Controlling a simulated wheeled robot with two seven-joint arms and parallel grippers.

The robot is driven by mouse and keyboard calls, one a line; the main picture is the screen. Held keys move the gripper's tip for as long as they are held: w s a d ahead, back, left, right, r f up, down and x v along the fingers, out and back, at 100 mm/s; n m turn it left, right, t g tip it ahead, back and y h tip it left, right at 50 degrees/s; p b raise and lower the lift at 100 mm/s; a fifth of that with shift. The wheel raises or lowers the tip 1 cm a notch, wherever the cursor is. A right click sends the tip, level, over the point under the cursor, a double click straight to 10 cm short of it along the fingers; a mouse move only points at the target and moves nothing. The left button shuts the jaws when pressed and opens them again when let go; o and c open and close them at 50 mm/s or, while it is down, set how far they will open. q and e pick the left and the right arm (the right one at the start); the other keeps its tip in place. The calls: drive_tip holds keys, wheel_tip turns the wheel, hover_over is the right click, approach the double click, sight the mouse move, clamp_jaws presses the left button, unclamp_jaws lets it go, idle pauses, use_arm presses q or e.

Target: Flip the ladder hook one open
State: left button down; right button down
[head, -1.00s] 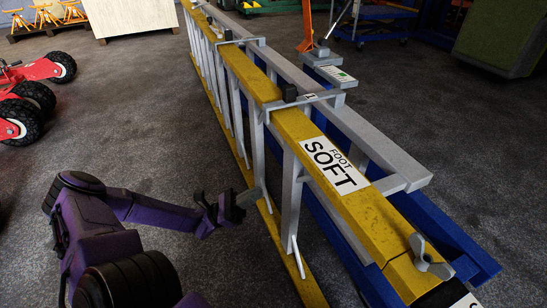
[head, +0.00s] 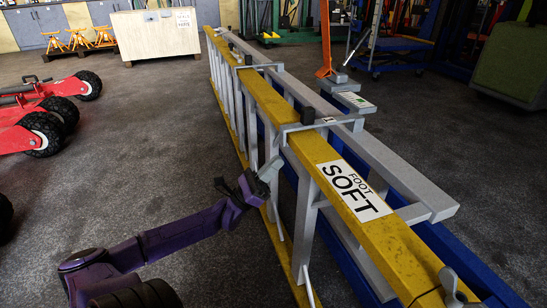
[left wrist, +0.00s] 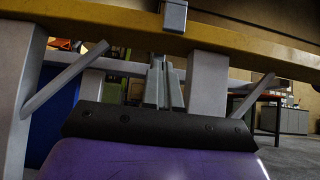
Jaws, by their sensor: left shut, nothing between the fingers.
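The ladder has yellow rails (head: 262,97) and lies along a blue and grey frame. Hook one, a grey bracket (head: 296,127) with a small "1" label, lies across the near part of the ladder, bent over the left yellow rail. In the left wrist view a grey block (left wrist: 175,15), apparently the hook's end, hangs over the front of the yellow rail (left wrist: 110,34). My left gripper (head: 270,168) is shut and empty, below the upper yellow rail. Its grey fingers (left wrist: 163,85) point up just under the block; contact cannot be told. My right gripper is out of view.
A second grey bracket (head: 258,67) crosses the ladder farther back. Grey rungs (left wrist: 206,90) and slanted struts (left wrist: 64,78) flank my left gripper. Red wheeled jacks (head: 40,120) stand at left.

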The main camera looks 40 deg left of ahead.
use_arm(q)
wheel_tip(320, 180, up, 4)
drive_tip(key=shift+f, duration=0.1)
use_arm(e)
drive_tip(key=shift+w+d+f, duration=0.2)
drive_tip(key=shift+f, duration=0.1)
